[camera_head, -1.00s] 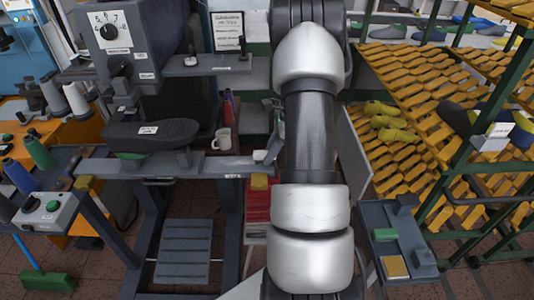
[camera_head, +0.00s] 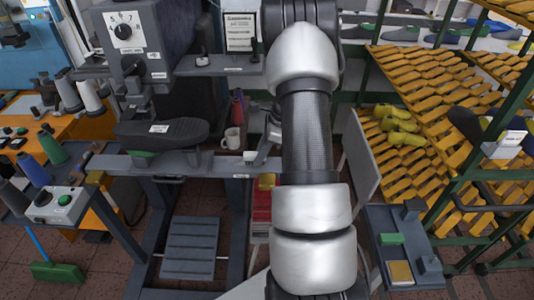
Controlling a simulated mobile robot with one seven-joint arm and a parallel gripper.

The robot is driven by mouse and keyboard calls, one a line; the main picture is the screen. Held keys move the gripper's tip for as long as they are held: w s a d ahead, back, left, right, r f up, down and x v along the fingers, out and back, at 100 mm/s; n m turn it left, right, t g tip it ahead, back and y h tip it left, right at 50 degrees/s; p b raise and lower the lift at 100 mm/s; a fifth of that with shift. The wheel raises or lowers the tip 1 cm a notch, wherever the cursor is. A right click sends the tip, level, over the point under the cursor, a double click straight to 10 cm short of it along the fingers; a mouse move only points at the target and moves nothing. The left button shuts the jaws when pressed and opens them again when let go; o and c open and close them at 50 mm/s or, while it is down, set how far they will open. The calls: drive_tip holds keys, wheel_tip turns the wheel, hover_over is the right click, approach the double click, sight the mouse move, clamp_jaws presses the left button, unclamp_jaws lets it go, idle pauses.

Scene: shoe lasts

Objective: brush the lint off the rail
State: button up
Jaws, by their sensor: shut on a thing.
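The rail (camera_head: 200,166) looks like the long grey bar across the front of the grey machine, with a small white label near its right end. My gripper (camera_head: 257,157) shows only in part, beside my large silver and black arm, close to the rail's right end. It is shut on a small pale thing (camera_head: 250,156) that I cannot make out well. I cannot tell if that thing touches the rail. A green block (camera_head: 142,154) sits at the rail's left part, below a dark sole-shaped form (camera_head: 162,133). Lint is too small to see.
A grey panel (camera_head: 357,160) stands beside my arm.

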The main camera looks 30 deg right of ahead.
drive_tip(key=shift+w+a+p, duration=0.2)
drive_tip(key=shift+w+a, duration=0.8)
drive_tip(key=shift+a, duration=0.45)
drive_tip(key=shift+w+a+p, duration=0.25)
drive_tip(key=shift+w+a, duration=0.7)
drive_tip(key=shift+a, duration=0.45)
drive_tip(key=shift+w+a+p, duration=0.2)
drive_tip(key=shift+w+a, duration=0.8)
drive_tip(key=shift+a, duration=0.45)
wheel_tip(320, 180, up, 6)
drive_tip(key=p, duration=0.4)
drive_tip(key=shift+f, duration=0.1)
wheel_tip(320, 180, up, 3)
drive_tip(key=shift+r, duration=0.1)
